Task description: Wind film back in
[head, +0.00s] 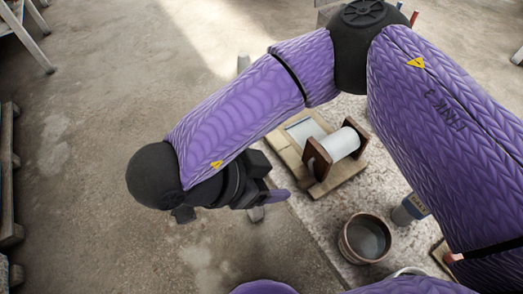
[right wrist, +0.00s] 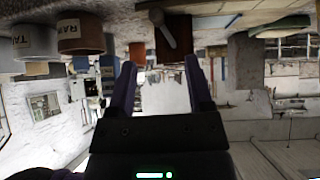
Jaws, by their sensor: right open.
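A white roll of film (head: 339,144) sits between two dark brown wooden uprights on a pale wooden board (head: 345,187). A light, flat sheet (head: 305,131) lies on the board behind the roll. My right gripper (head: 273,201) is left of the board, apart from it, near the table's left edge. In the right wrist view my right gripper (right wrist: 162,78) is open, with nothing between its fingers. A brown upright (right wrist: 178,45) with a grey crank handle (right wrist: 165,30) shows upside down beyond the fingers. My left gripper is not in view.
A round brown pot (head: 366,239) and a labelled container (head: 410,209) stand on the speckled table (head: 315,215) right of my gripper. Labelled pots (right wrist: 80,35) also show in the right wrist view. The concrete floor at left is open.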

